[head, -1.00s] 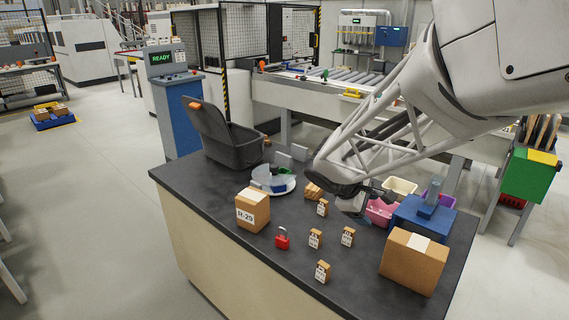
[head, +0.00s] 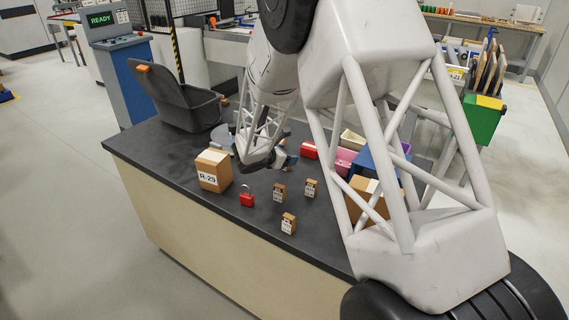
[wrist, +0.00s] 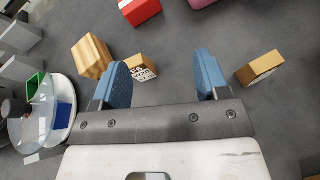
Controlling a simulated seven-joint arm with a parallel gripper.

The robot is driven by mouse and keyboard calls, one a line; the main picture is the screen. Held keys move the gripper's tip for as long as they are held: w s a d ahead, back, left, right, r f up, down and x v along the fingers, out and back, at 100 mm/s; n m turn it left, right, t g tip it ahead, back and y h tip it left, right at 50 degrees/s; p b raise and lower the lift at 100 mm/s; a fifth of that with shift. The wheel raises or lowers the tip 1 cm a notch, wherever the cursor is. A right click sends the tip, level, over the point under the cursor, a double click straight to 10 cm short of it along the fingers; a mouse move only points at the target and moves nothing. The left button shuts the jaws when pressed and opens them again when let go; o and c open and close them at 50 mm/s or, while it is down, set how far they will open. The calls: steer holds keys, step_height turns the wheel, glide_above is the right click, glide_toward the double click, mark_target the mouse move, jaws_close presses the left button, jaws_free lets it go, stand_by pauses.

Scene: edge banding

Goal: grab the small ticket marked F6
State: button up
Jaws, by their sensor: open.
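Several small tan tickets with white labels stand on the dark table; the lettering is too small for me to tell which is F6. In the head view I see one ticket (head: 279,192), a second (head: 310,187) to its right, and a third (head: 288,223) nearer the front edge. In the wrist view one ticket (wrist: 141,67) lies just beyond my left finger, partly hidden by it, and another ticket (wrist: 260,68) lies right of the right finger. My gripper (wrist: 163,76) is open, with nothing between its blue fingers. In the head view my arm partly hides it.
A box marked R-29 (head: 213,171) and a red padlock (head: 247,198) stand left of the tickets. A red block (wrist: 139,10), a wooden piece (wrist: 92,55) and a round clear-sided dish (wrist: 32,112) lie around my gripper. My arm hides part of another carton (head: 366,199).

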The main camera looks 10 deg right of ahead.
steer(key=w+a+f+n, duration=0.1)
steer(key=w+f+n+t, duration=0.1)
steer(key=w+f, duration=0.1)
steer(key=w+a+f+n, duration=0.1)
steer(key=f, duration=0.1)
steer(key=shift+w+a+f+t, duration=0.25)
steer(key=shift+w+a+t, duration=0.1)
steer(key=shift+t, duration=0.05)
steer(key=shift+d, duration=0.1)
steer(key=shift+x, duration=1.25)
steer(key=shift+f, duration=0.1)
steer(key=shift+x, duration=2.55)
steer(key=shift+f, duration=0.15)
steer(key=shift+s, duration=0.1)
steer(key=shift+c, duration=0.3)
steer(key=c, duration=0.9)
